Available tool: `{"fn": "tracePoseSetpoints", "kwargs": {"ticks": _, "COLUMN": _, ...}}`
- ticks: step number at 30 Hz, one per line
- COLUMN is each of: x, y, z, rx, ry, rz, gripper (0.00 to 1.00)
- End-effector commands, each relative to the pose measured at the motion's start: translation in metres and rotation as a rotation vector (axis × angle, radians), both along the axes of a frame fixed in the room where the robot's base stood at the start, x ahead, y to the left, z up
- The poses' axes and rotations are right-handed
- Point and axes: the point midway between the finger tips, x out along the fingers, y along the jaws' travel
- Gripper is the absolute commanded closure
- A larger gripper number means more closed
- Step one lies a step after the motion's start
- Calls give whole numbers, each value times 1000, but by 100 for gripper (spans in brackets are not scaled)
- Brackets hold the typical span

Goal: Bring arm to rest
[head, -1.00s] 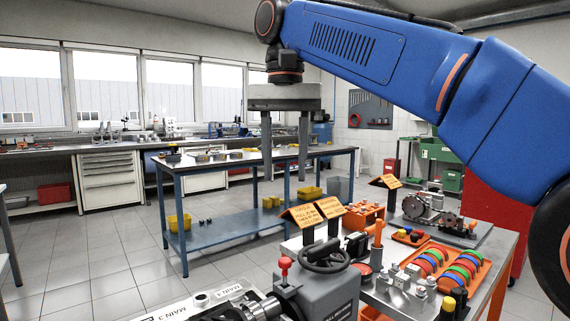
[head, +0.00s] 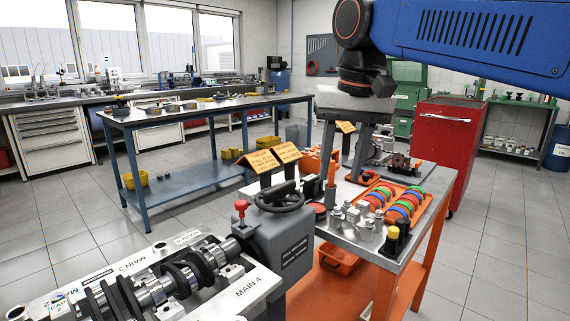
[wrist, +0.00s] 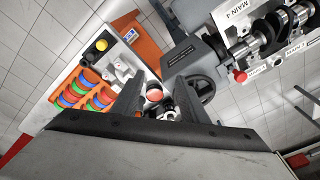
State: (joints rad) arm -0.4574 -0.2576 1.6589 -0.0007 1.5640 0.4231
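My gripper (head: 350,170) hangs from my blue arm (head: 470,35), fingers pointing down, above the orange-framed cart (head: 415,262). Its two grey fingers are apart with nothing seen between them in the head view. In the wrist view the fingers (wrist: 152,100) are also spread, with cart-top parts visible beyond the gap. The fingertips overlap the cart top in the head view, so their exact height above it is hard to tell.
An engine block with a crankshaft (head: 150,285) stands at front left beside a grey handwheel unit (head: 285,225). An orange tray of coloured rings (head: 392,200) lies on the cart. A blue-legged bench (head: 200,115) and red cabinet (head: 447,150) stand behind. Floor is clear at right.

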Motion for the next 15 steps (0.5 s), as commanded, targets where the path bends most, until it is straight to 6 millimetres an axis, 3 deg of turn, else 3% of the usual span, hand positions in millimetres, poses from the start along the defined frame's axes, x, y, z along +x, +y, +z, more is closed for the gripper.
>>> {"fn": "tracePoseSetpoints", "kwargs": {"ticks": 1, "x": -8, "y": -18, "z": -13, "rx": 2, "ry": -12, "rz": -10, "gripper": 60}}
{"fn": "tracePoseSetpoints", "kwargs": {"ticks": 6, "x": -31, "y": -65, "z": -62, "rx": 3, "ry": -65, "rz": -18, "gripper": 60}}
{"fn": "tracePoseSetpoints", "kwargs": {"ticks": 15, "x": -85, "y": -134, "z": -161, "rx": -16, "ry": -158, "rz": -34, "gripper": 60}}
